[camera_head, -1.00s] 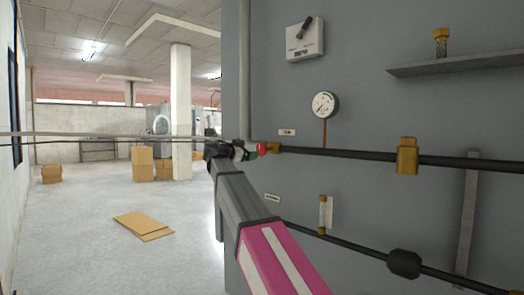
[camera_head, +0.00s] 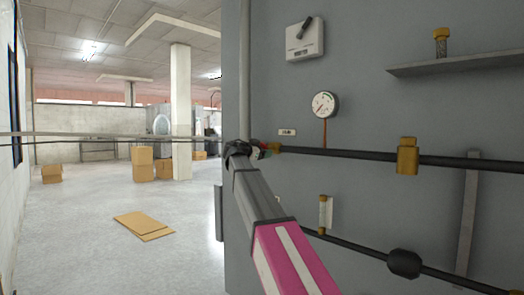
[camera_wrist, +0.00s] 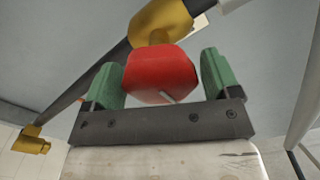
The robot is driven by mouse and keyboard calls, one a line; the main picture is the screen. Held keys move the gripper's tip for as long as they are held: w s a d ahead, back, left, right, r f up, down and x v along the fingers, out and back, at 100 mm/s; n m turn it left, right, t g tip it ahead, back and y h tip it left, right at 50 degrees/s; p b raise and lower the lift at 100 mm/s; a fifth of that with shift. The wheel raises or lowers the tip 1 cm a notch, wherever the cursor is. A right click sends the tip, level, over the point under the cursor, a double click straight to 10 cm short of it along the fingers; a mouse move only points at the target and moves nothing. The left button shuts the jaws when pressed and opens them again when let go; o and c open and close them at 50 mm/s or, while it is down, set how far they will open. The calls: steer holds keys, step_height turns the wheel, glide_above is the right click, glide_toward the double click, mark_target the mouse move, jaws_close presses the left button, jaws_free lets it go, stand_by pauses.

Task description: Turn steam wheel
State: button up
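The steam wheel shows in the wrist view as a red knob (camera_wrist: 160,75) on a brass fitting (camera_wrist: 160,22) of the dark pipe. My gripper (camera_wrist: 168,78) has its two green fingers on either side of the red knob. A gap shows at the right finger, and the left finger is close to or touching the knob's edge. The fingers are apart and not clamped on it. In the head view my gripper (camera_head: 262,151) is small at the pipe's left end, and my wrist hides most of the red knob.
The black pipe (camera_head: 350,154) runs right along the grey wall (camera_head: 370,60) to a brass valve (camera_head: 407,156). A gauge (camera_head: 325,104) and a switch box (camera_head: 305,40) are above. A lower pipe (camera_head: 350,245) runs below. Open floor (camera_head: 90,220) with cardboard boxes lies left.

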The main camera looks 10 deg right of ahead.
steer(key=c, duration=0.6)
steer(key=shift+n, duration=0.3)
